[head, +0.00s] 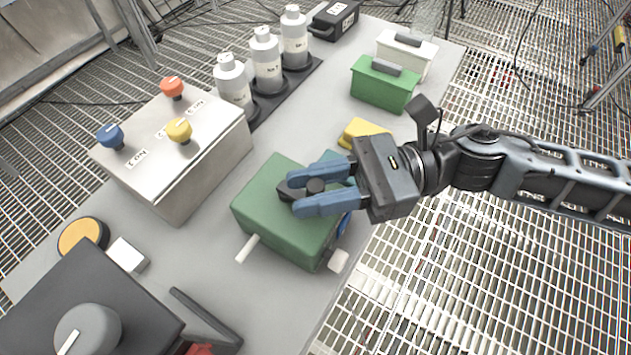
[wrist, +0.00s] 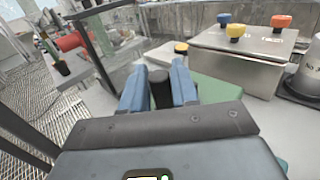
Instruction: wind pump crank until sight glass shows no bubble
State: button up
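The pump looks to be the green box (head: 270,215) on the grey bench, with white stubs on its near side. A black crank (head: 289,190) lies on its top, with an upright dark knob (head: 316,185). My gripper (head: 312,187) reaches in from the right, its blue fingers on either side of the knob and seemingly touching it. In the wrist view the dark knob (wrist: 160,90) fills the gap between the fingers (wrist: 158,84). No sight glass or bubble can be made out; my gripper hides part of the box.
A metal box (head: 175,150) with orange, blue and yellow knobs stands left of the pump. White bottles (head: 266,62), a green case (head: 383,84) and a white case (head: 405,55) stand farther back. A yellow block (head: 361,131) sits behind my gripper. A black box with a dial (head: 87,330) is at near left.

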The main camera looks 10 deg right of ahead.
grip_shut()
jog(key=shift+r+t, duration=0.1)
jog(key=shift+t, duration=0.2)
